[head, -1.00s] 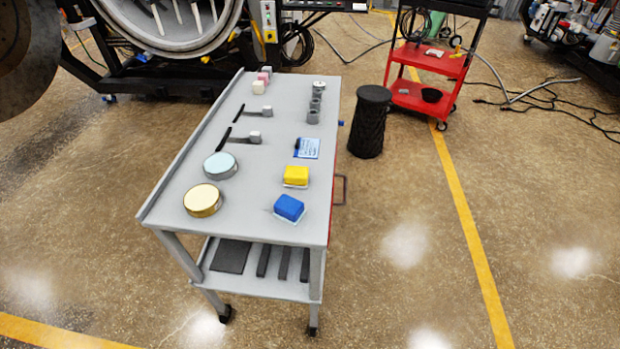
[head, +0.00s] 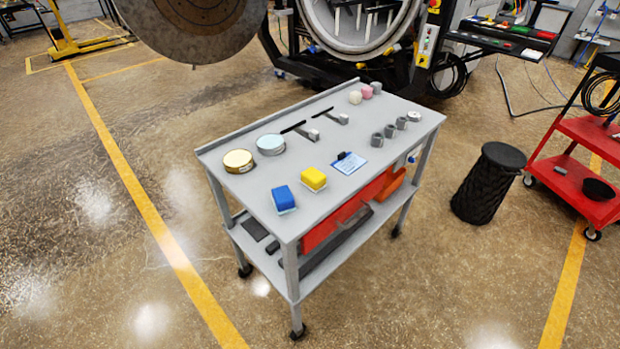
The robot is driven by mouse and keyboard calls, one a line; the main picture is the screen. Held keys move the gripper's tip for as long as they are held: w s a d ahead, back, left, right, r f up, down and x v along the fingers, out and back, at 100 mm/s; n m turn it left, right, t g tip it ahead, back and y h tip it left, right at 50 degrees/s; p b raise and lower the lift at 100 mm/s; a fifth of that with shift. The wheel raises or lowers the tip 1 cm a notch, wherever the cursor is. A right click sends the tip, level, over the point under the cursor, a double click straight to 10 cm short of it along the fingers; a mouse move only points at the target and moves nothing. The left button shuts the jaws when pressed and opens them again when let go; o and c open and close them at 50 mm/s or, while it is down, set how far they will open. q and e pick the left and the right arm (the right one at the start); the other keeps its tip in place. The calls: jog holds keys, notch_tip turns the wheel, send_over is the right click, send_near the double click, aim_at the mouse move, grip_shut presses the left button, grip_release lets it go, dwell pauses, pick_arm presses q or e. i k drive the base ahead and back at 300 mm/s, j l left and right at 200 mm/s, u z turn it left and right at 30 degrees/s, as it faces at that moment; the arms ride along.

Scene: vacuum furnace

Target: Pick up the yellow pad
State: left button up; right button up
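The yellow pad (head: 313,178) lies on the top of a grey wheeled cart (head: 345,201), near its front long edge. It seems to rest on a thin white base. A blue pad (head: 283,198) lies to its left, and a clipboard with a blue-and-white sheet (head: 349,163) lies to its right. Nothing covers the yellow pad. Neither of my grippers shows in the head view.
Two round tins (head: 238,161), brush-like tools (head: 300,132), grey nuts (head: 377,139) and small blocks (head: 355,97) share the cart top. A black ribbed stool (head: 488,183) and a red cart (head: 577,165) stand right. The furnace (head: 362,25) is behind. Floor in front is clear.

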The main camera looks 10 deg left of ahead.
aim_at(315, 181)
jog(key=i+l+u, duration=0.45)
jog(key=l, duration=0.25)
jog(key=i+l+u, duration=0.1)
jog(key=l+u, duration=0.15)
jog(key=l, duration=0.15)
